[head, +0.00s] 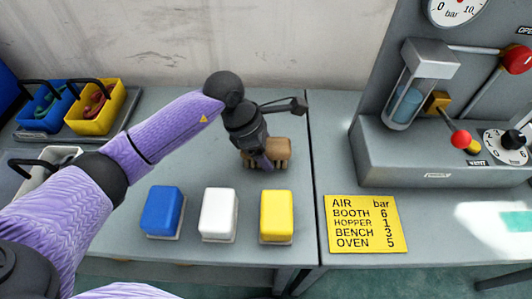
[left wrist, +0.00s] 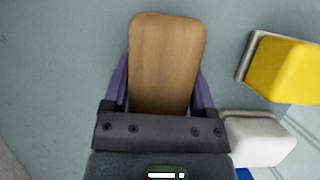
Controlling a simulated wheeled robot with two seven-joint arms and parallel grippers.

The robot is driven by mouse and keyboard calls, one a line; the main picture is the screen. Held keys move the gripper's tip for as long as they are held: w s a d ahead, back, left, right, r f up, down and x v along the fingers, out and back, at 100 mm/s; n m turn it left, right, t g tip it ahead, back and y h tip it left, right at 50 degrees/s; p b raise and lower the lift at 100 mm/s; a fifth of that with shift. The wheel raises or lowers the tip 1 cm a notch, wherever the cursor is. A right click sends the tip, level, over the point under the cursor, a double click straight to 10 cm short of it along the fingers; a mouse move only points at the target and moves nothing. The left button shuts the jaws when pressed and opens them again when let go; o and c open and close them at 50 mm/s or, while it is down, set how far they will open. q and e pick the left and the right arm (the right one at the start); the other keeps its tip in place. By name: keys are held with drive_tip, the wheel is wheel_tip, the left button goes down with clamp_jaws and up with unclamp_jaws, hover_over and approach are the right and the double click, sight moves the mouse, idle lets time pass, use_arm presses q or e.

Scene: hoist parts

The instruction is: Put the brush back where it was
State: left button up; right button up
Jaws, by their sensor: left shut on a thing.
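The brush (head: 284,153) is a light brown wooden block, low over the grey bench behind the yellow block. My left gripper (head: 264,158) comes down on it from above and is shut on it. In the left wrist view the brush's wooden top (left wrist: 166,60) lies between the two purple fingers of the left gripper (left wrist: 162,90). Its underside is hidden, so I cannot tell whether it touches the bench. My right gripper is not in view.
Blue (head: 162,211), white (head: 218,213) and yellow (head: 276,215) blocks stand in a row near the front edge. Blue and yellow bins (head: 96,110) are at the left. A yellow pressure card (head: 366,224) lies right of the bench seam, before the gauge panel (head: 440,150).

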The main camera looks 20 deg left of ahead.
use_arm(q)
drive_tip(key=o, duration=1.1)
drive_tip(key=shift+s+d+f, duration=0.1)
drive_tip(key=shift+d+f, duration=0.25)
drive_tip(key=shift+d, duration=0.15)
drive_tip(key=shift+a+r, duration=0.1)
drive_tip(key=shift+a, duration=0.05)
drive_tip(key=shift+r+p, duration=0.25)
drive_tip(key=shift+p, duration=0.1)
drive_tip(key=p+v, duration=0.8)
drive_tip(key=v, duration=0.3)
drive_tip(key=shift+r, duration=0.35)
drive_tip(key=shift+a+r, duration=0.1)
drive_tip(key=shift+a, duration=0.05)
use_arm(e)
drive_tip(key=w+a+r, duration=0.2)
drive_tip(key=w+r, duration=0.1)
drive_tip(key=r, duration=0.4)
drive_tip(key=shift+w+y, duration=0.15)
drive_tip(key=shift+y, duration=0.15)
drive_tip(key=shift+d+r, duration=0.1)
